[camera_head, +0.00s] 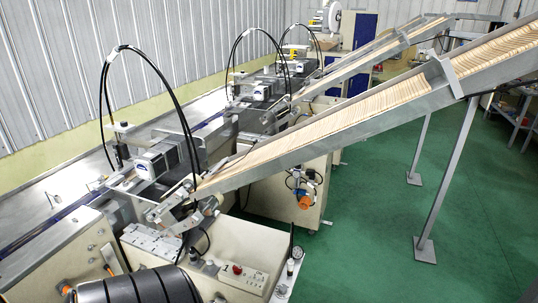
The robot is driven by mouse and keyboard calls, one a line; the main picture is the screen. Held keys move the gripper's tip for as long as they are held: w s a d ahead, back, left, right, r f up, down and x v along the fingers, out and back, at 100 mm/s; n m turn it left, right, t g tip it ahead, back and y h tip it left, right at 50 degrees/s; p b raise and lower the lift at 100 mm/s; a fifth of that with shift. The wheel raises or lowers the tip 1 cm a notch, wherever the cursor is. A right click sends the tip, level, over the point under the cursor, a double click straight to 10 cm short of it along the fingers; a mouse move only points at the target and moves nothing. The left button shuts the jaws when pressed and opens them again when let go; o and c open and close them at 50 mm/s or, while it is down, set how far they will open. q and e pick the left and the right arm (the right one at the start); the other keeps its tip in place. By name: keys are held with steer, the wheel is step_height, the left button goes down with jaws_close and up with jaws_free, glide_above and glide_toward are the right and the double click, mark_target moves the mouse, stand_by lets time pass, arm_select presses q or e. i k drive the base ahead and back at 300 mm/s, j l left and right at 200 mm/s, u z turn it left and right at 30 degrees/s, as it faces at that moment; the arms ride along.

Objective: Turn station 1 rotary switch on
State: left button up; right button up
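The nearest wrapping station has a cream cabinet with a small pale control panel (246,279) on its top, at the bottom middle of the view. A red control (237,269) sits on this panel, beside a dark mark that looks like a "1". Smaller controls lie to its right. They are too small for me to tell which one is the rotary switch or how it is set. Neither of my grippers shows in the view.
A sloped feed chute (330,128) full of sticks rises to the right from the station. A black ribbed drum (132,289) stands at the bottom left. A round gauge (297,253) is right of the panel. Green floor (370,240) is open at the right, around grey support legs (447,185).

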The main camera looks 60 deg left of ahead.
mark_target(238, 270)
steer(key=u, duration=1.95)
